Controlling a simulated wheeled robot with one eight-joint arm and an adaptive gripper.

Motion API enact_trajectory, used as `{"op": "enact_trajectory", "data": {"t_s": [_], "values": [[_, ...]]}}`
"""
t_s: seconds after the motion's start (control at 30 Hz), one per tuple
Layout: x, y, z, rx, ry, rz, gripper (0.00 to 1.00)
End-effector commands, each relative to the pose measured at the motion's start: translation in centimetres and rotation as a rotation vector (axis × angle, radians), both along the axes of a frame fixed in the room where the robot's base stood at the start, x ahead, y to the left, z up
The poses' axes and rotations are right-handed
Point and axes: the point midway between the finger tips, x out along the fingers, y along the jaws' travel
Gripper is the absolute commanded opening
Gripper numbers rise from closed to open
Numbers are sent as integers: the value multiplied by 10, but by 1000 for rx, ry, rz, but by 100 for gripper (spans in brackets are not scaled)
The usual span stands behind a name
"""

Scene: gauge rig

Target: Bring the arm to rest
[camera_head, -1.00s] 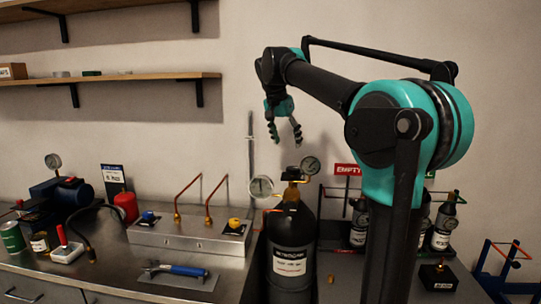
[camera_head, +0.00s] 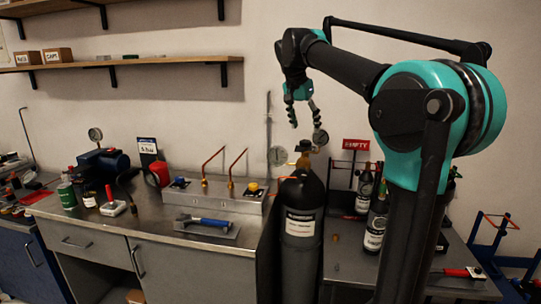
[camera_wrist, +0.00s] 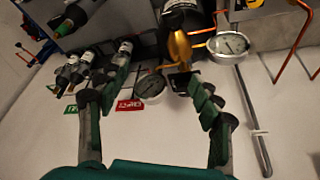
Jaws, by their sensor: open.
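My gripper (camera_head: 302,114) is open and empty, hanging from my bent arm in front of the wall. In the head view it is above the black gas cylinder (camera_head: 301,238) and its brass valve (camera_head: 304,160). Two round gauges sit by the valve, one left (camera_head: 277,156) and one right (camera_head: 320,137). In the wrist view my gripper's fingers (camera_wrist: 160,95) are spread apart, with one gauge (camera_wrist: 150,86) between them. The brass regulator body (camera_wrist: 180,48) shows beyond the fingers. I cannot tell from the picture how far the fingertips are from it.
Small bottles (camera_head: 376,222) and a red EMPTY sign (camera_head: 356,144) are right of the cylinder.

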Motion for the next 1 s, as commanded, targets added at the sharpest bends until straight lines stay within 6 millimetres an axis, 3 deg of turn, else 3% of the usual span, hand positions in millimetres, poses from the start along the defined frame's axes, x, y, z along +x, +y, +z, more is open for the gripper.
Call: {"op": "enact_trajectory", "data": {"t_s": [0.37,0.57,0.77,1.0], "values": [[-13,-12,-45,7,19,71,65],[-28,-23,-87,13,31,138,65],[-60,-39,-153,20,46,241,65],[-144,-64,-272,26,49,428,65]]}}
